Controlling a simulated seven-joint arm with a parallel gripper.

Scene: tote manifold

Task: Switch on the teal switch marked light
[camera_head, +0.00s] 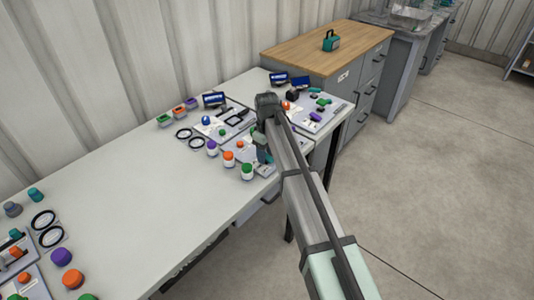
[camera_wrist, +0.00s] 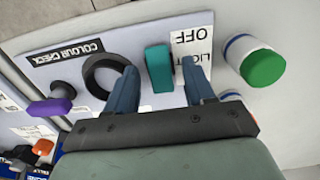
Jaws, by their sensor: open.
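The teal switch (camera_wrist: 159,68) stands up from a pale panel (camera_wrist: 140,28) in the wrist view. Beside it is a white label (camera_wrist: 192,45) reading OFF and LIGHT, upside down and partly covered by a finger. My gripper (camera_wrist: 161,80) is open, with one finger on each side of the teal switch. I cannot tell whether either finger touches it. In the head view my gripper (camera_head: 264,152) is low over the right part of the bench, and the switch cannot be made out behind it.
A green-capped container (camera_wrist: 262,67) is to the right and a purple knob (camera_wrist: 50,106) to the left. The bench (camera_head: 140,185) is clear at its middle.

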